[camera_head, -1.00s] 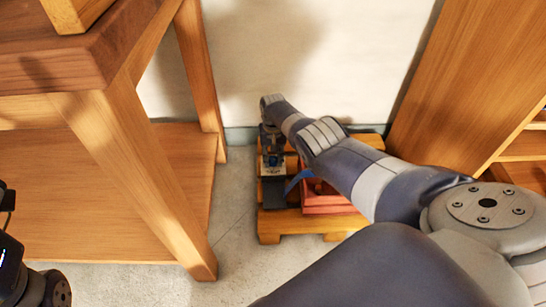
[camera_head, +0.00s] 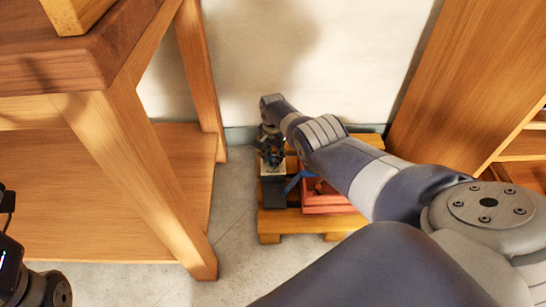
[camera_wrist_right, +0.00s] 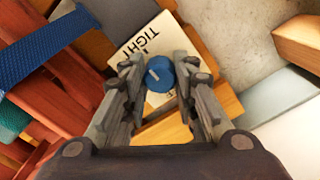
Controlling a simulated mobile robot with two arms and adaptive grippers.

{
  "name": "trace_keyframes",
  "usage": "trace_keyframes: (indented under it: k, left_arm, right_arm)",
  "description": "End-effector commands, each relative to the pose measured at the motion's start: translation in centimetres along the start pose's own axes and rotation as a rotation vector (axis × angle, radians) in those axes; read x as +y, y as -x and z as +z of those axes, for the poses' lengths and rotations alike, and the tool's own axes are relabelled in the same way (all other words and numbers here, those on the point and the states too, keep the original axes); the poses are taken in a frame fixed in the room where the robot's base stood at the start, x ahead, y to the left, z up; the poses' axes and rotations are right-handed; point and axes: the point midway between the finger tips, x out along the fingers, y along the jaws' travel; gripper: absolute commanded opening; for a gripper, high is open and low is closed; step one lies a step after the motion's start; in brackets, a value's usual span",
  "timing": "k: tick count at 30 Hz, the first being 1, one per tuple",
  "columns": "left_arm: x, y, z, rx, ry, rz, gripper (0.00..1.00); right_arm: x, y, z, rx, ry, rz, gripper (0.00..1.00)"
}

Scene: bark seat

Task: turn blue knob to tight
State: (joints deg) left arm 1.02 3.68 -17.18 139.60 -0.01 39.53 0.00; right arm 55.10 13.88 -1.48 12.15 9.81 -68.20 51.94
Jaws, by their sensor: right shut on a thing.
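The blue knob (camera_wrist_right: 160,74) is round with a pale pointer line and sits on a white label plate (camera_wrist_right: 135,51) that reads "TIGHT"; other lettering is mostly covered. In the right wrist view my right gripper (camera_wrist_right: 158,78) has its fingers on both sides of the knob, shut on it. In the head view the right gripper (camera_head: 271,150) is over the plate at the left end of a low wooden stand (camera_head: 290,222), and the knob is hidden there.
A red crate (camera_head: 328,203) sits on the stand beside the plate, with a blue strap (camera_head: 296,182) at its left. A wooden table (camera_head: 150,180) stands left and a wooden shelf unit (camera_head: 470,80) right. Bare floor (camera_head: 237,200) lies between table and stand.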

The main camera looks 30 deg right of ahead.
Motion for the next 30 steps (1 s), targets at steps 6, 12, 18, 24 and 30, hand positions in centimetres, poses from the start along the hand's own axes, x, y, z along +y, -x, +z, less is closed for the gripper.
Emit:
trace_keyframes:
  k: [6,12,18,24,30]
  left_arm:
    - [0.00,0.00,-0.01,0.000,0.000,0.000,1.00]
    - [0.00,0.01,0.01,0.000,0.000,0.000,1.00]
    - [0.01,0.02,0.04,-0.001,0.000,0.000,1.00]
    - [0.01,0.04,0.07,-0.002,0.000,0.000,1.00]
    - [-0.04,0.10,0.14,-0.003,0.000,-0.001,1.00]
  right_arm:
    - [0.10,-0.09,0.13,-0.003,-0.022,0.004,0.03]
    - [0.10,-0.09,0.12,-0.003,-0.023,0.004,0.03]
    - [0.10,-0.08,0.12,-0.003,-0.023,0.003,0.43]
    - [0.04,-0.04,0.06,-0.001,-0.023,0.002,0.47]
    - [0.00,0.02,0.01,-0.001,-0.023,0.000,0.47]
